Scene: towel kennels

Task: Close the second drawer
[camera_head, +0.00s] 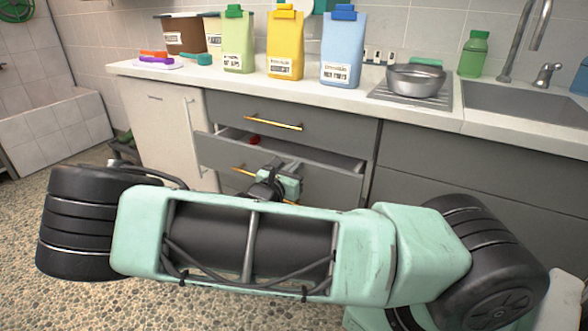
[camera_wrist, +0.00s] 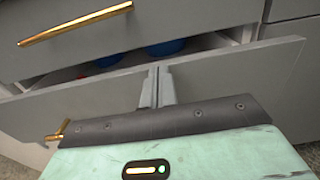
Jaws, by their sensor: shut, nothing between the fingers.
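The second drawer (camera_head: 215,154) stands partly open below the shut top drawer (camera_head: 290,133) in the grey cabinet. Its front panel also shows in the wrist view (camera_wrist: 235,82), with a gap behind its top edge. Its gold handle (camera_head: 243,170) is partly hidden by my arm; one end shows at the lower left in the wrist view (camera_wrist: 62,130). My gripper (camera_wrist: 157,78) is shut and empty, with its fingertips at the drawer front near the top edge. I cannot tell whether they touch it. In the head view my gripper (camera_head: 287,166) is partly hidden.
Inside the drawer are a red item (camera_head: 255,140) and blue items (camera_wrist: 165,47). The top drawer's gold handle (camera_wrist: 75,24) sticks out above. The counter (camera_head: 345,96) holds cartons and a metal pot (camera_head: 414,78). A white cabinet door (camera_head: 163,130) is at left.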

